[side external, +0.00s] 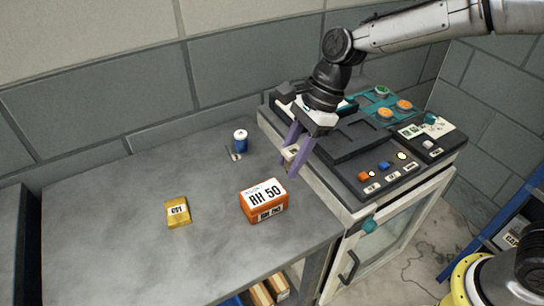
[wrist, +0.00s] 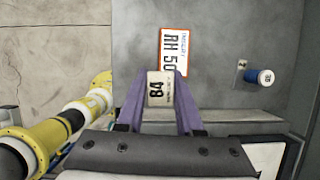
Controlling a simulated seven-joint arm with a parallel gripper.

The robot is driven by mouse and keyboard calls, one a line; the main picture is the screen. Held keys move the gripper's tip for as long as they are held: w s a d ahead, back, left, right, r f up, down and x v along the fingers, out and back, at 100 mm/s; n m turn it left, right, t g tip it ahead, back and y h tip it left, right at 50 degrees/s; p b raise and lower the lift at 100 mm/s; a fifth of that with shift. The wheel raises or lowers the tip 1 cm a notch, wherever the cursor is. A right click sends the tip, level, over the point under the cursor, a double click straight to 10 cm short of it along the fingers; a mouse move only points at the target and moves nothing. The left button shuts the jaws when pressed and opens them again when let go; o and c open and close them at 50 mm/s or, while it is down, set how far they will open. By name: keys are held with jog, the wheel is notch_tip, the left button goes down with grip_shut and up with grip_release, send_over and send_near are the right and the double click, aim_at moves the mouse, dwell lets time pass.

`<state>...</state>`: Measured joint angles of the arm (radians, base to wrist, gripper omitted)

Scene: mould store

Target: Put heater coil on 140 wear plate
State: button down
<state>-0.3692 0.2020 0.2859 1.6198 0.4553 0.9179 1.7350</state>
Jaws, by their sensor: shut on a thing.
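My gripper (side external: 286,167) is shut on a small pale block, raised above the table by the cabinet's edge. In the wrist view the block (wrist: 160,88) sits between the purple fingers (wrist: 160,76), its label reading what looks like 84 or B4. I cannot tell whether it is the heater coil. No label that I can read says 140, so I cannot pick out the wear plate. An orange box (side external: 264,207) marked RH 50 stands on the table below and in front of the gripper; it also shows in the wrist view (wrist: 174,45).
A blue cylinder with a white top (side external: 240,142) stands near the wall, beside a small flat tag. A yellow labelled block (side external: 177,212) lies at left. A cabinet (side external: 388,250) with buttons and dark trays on top adjoins the grey table (side external: 95,235). The table's left part is clear.

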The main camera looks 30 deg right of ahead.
jog(key=shift+s+d+r, duration=0.25)
jog(key=shift+s+d, duration=0.05)
jog(key=shift+s, duration=0.2)
jog(key=shift+w+r+m, duration=0.15)
jog(key=shift+m, duration=0.25)
jog(key=w+a+r, duration=0.1)
jog(key=a+r, duration=0.1)
jog(key=a, duration=0.3)
send_near(173, 223)
jog(key=shift+a+f, duration=0.8)
jog(key=shift+a, duration=0.15)
jog(key=shift+a+f, duration=0.1)
jog(key=shift+f, duration=0.1)
jog(key=shift+w+f, duration=0.1)
jog(key=shift+f, duration=1.5)
